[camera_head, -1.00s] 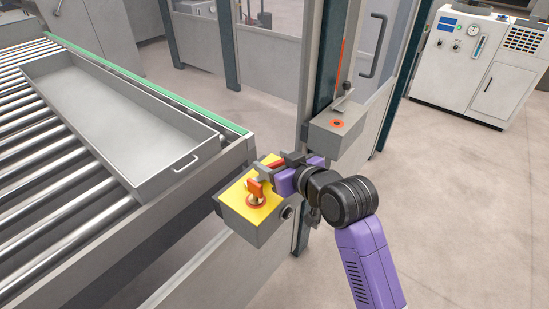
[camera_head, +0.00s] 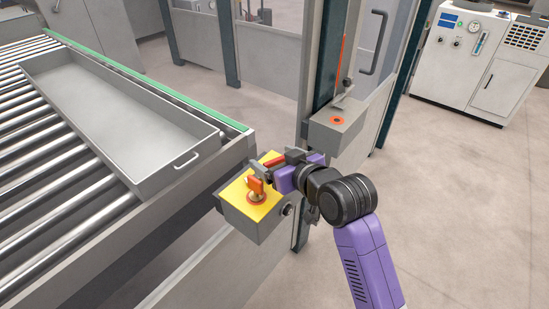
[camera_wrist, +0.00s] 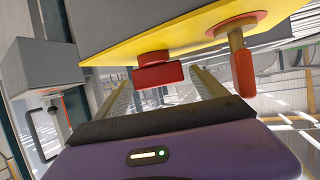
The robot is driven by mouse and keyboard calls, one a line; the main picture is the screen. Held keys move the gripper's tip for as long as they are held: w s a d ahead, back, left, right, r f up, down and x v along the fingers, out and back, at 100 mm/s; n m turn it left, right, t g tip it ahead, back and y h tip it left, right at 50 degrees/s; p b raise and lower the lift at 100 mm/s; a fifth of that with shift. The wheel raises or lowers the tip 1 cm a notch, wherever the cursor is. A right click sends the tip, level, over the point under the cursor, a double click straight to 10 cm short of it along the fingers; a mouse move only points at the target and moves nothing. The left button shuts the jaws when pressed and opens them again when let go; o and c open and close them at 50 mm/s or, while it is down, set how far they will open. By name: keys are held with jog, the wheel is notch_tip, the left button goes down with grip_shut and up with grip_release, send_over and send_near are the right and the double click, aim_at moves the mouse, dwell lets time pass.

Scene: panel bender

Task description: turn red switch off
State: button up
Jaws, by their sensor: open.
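A grey control box with a yellow top (camera_head: 238,195) is mounted at the end of the conveyor. A red switch handle (camera_head: 256,186) stands on a round red base on this top. In the wrist view this handle (camera_wrist: 243,72) hangs from the yellow face, just outside the right finger. A second red part, a block-shaped knob (camera_wrist: 158,73), shows on the yellow face between the two fingers. My gripper (camera_head: 270,168) is open at the far right edge of the box, near both red parts. Its fingers (camera_wrist: 160,85) look apart, with no visible grip on anything. Contact is unclear.
A flat metal tray (camera_head: 165,187) with a handle lies on the roller conveyor (camera_head: 75,235) at left. A grey post-mounted box (camera_head: 325,143) with an orange-red ring stands just behind my gripper. A white cabinet (camera_head: 465,75) stands at back right. The floor at right is clear.

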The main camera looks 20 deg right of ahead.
jog(key=b+v, duration=0.1)
jog(key=v, duration=0.6)
jog(key=shift+s, duration=0.25)
jog(key=t+b, duration=0.1)
jog(key=f+t+b, duration=0.1)
jog(key=b, duration=0.1)
jog(key=shift+s+a, duration=0.15)
jog(key=shift+a, duration=0.05)
jog(key=t+b, duration=0.1)
jog(key=f+b, duration=0.1)
jog(key=shift+s+d+t+b, duration=0.2)
jog(key=shift+s+t+b, duration=0.1)
jog(key=shift+s+t, duration=0.1)
jog(key=shift+t, duration=0.3)
jog(key=shift+w+a+f, duration=0.15)
jog(key=shift+w+f, duration=0.15)
jog(key=shift+w, duration=0.9)
jog(key=shift+w+a+f, duration=0.15)
jog(key=shift+w+f, duration=0.15)
jog(key=shift+w, duration=0.95)
jog(key=shift+w+a+f, duration=0.15)
jog(key=shift+w+f, duration=0.1)
jog(key=shift+w, duration=0.95)
